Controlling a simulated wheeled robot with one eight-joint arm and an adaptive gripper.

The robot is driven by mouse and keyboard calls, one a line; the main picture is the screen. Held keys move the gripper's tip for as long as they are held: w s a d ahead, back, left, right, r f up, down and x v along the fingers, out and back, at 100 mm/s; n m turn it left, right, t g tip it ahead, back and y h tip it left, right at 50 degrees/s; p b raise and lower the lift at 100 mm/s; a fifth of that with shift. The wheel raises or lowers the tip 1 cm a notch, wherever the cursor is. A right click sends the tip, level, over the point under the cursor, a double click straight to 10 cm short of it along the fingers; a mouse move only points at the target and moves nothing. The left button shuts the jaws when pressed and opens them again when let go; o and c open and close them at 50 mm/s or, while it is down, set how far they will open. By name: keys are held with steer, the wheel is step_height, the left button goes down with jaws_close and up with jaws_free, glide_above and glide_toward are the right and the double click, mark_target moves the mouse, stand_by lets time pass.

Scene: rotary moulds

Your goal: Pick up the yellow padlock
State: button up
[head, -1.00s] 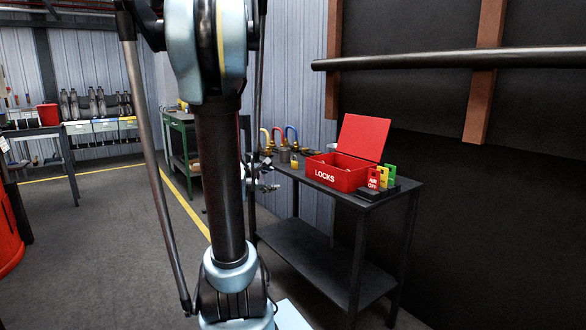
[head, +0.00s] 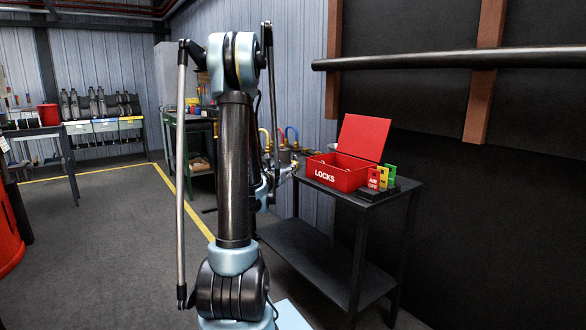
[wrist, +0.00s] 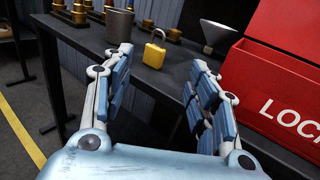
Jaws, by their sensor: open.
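The yellow padlock (wrist: 154,54) stands upright on the dark table, shackle up, in the wrist view. My gripper (wrist: 160,66) is open and empty. Its two fingers point toward the padlock, which shows between the fingertips and beyond them, apart from both. In the head view my gripper (head: 283,172) is small, at the left end of the table (head: 375,196), partly behind my arm. I cannot make out the padlock clearly there.
A funnel-shaped thing (wrist: 220,36) and brass fittings (wrist: 172,22) are behind. The red LOCKS box (wrist: 285,90) with its lid open is close on the right. Coloured tags (head: 383,176) stand beside it.

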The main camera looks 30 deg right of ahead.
mark_target(292, 162)
steer(key=x, duration=0.9)
steer(key=shift+w+d, duration=0.15)
steer(key=shift+w+x, duration=0.25)
steer(key=shift+x, duration=2.55)
steer(key=shift+a, duration=0.2)
steer(key=c, duration=1.2)
steer(key=shift+c, duration=0.3)
